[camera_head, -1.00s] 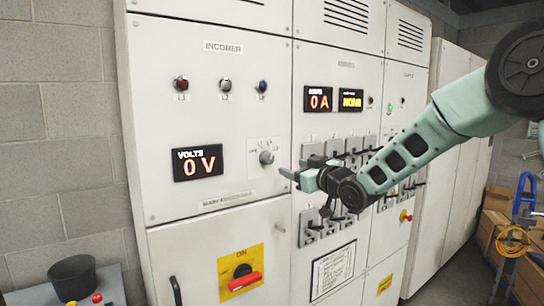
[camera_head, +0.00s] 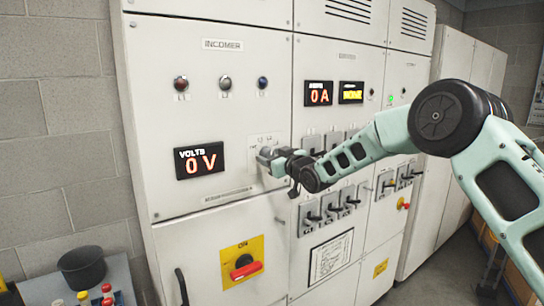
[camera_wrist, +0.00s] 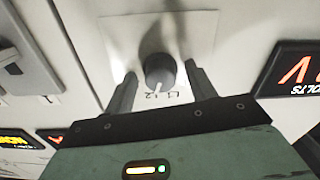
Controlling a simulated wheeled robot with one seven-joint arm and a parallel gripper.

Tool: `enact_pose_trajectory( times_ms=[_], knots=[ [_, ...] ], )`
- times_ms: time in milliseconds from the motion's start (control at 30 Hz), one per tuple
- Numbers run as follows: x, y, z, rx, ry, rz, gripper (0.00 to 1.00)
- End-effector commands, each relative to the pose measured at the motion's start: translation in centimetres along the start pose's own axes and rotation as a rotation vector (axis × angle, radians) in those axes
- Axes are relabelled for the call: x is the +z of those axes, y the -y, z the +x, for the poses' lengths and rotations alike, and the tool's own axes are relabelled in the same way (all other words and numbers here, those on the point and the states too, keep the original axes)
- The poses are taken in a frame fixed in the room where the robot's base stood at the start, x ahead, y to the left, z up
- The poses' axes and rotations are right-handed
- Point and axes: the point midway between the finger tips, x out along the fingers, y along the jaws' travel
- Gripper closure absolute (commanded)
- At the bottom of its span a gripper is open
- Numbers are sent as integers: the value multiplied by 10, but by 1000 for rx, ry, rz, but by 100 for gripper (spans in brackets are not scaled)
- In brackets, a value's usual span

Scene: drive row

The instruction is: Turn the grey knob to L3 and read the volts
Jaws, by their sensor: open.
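The grey knob (camera_wrist: 160,72) sits on a pale label plate (camera_wrist: 200,35) on the incomer panel. In the wrist view my gripper (camera_wrist: 158,82) is open, with one finger on each side of the knob. I cannot tell whether the fingers touch it. The knob's white pointer faces the lower part of the picture, near marks that look like L1 and L2. In the head view my gripper (camera_head: 268,157) covers the knob. The volts display (camera_head: 199,160) reads 0 V, and part of it shows in the wrist view (camera_wrist: 295,70).
A red rotary switch on a yellow plate (camera_head: 242,263) is below. Three lamps (camera_head: 224,83) are above. An amps display (camera_head: 318,93) reads 0 A, with rows of grey switches (camera_head: 330,208) beneath it. A black cup (camera_head: 83,267) stands at lower left.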

Motion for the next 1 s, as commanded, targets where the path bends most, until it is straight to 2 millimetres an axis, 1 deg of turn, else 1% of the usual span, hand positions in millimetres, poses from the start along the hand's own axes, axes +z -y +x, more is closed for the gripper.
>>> enact_pose_trajectory(
  times_ms=[67,167,200,233,467,633,767,1000],
  knots=[
    [0,0,0,0,0,0,44],
    [0,0,0,0,0,0,69],
    [0,0,0,0,0,0,80],
    [0,0,0,0,0,0,89],
    [1,0,0,0,0,8,89],
    [3,1,0,0,-1,56,89],
    [4,0,-1,1,-2,129,89],
    [5,1,-1,0,-2,319,89]
  ],
)
